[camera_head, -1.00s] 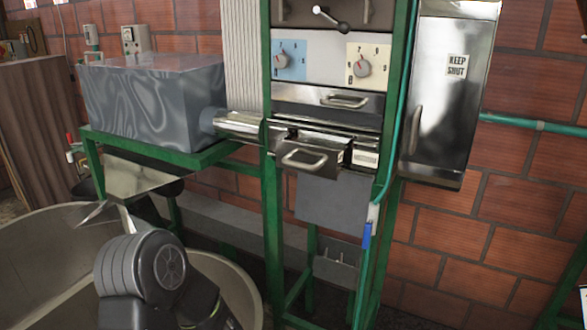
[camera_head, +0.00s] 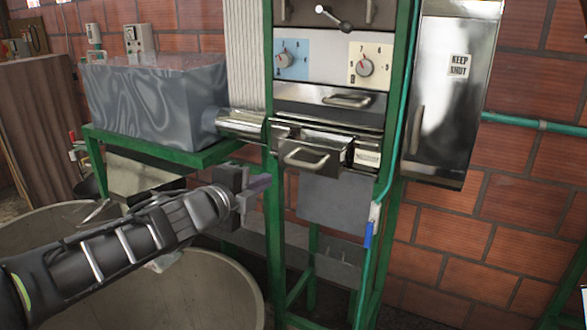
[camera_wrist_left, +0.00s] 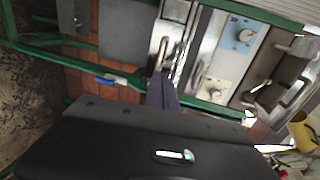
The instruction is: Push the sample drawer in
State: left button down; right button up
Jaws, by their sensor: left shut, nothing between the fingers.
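The sample drawer (camera_head: 318,144) is a metal drawer with a bar handle (camera_head: 306,158), low in the green-framed machine. It sticks out from the front. In the left wrist view its handle (camera_wrist_left: 162,52) shows just beyond my fingers. My left gripper (camera_head: 260,184) is shut and empty, to the left of the drawer and slightly lower in the head view, apart from it. In the wrist view the closed fingers (camera_wrist_left: 162,92) point toward the drawer area. My right gripper is out of view.
Above is another drawer (camera_head: 325,96) with a handle, then two dials (camera_head: 365,67). A green post (camera_head: 272,220) stands between my gripper and the drawer in the picture. A green pipe with a blue valve lever (camera_head: 368,234) runs at right. Tubs (camera_head: 240,285) stand below my arm.

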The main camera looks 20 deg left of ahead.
aim_at(300, 165)
pick_arm(q)
jog(key=shift+w+f, duration=0.1)
